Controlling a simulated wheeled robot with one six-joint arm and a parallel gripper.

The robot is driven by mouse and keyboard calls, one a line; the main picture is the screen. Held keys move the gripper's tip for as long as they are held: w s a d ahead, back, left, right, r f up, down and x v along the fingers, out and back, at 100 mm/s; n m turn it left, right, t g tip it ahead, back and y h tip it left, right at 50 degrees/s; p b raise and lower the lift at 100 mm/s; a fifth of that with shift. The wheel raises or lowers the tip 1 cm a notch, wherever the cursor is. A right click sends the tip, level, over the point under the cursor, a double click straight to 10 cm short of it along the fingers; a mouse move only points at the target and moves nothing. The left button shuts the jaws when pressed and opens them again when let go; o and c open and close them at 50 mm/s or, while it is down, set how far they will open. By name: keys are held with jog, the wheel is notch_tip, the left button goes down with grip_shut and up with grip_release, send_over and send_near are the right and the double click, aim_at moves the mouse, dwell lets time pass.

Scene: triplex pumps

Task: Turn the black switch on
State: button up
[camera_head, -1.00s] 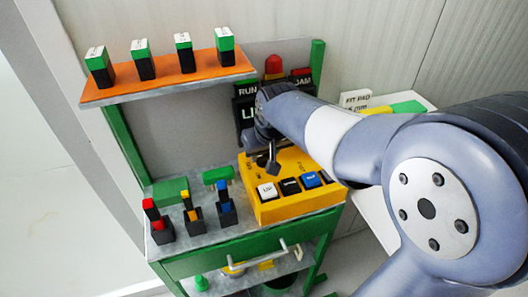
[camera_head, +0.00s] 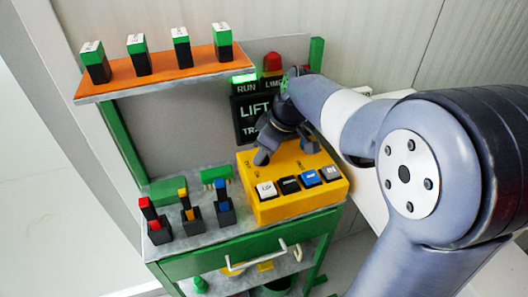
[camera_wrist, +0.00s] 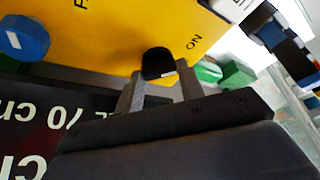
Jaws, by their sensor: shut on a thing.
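The black switch (camera_wrist: 158,63) is a small rounded knob on the yellow control box (camera_head: 318,201), which also fills the top of the wrist view (camera_wrist: 100,40). An ON label is printed to the right of the knob in the wrist view. My gripper (camera_wrist: 160,85) has one finger on each side of the knob and is shut on it. In the head view my gripper (camera_head: 264,152) reaches down to the rear left of the box top and hides the knob. A green lamp (camera_head: 243,78) above the RUN sign looks lit.
A blue knob (camera_wrist: 22,38) sits on the same box. White, black and blue push buttons line its front. Several coloured toggle blocks (camera_head: 187,213) stand left of the box. An orange shelf (camera_head: 160,72) with green-black blocks hangs above. A dark LIFT display (camera_head: 252,112) stands behind.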

jog(key=shift+w+n+g, duration=0.1)
jog(key=shift+n+g, duration=0.4)
jog(key=shift+n, duration=1)
jog(key=o, duration=1)
jog(key=shift+r, duration=0.1)
jog(key=v, duration=1)
jog(key=shift+d+r, duration=0.25)
jog(key=shift+d, duration=0.05)
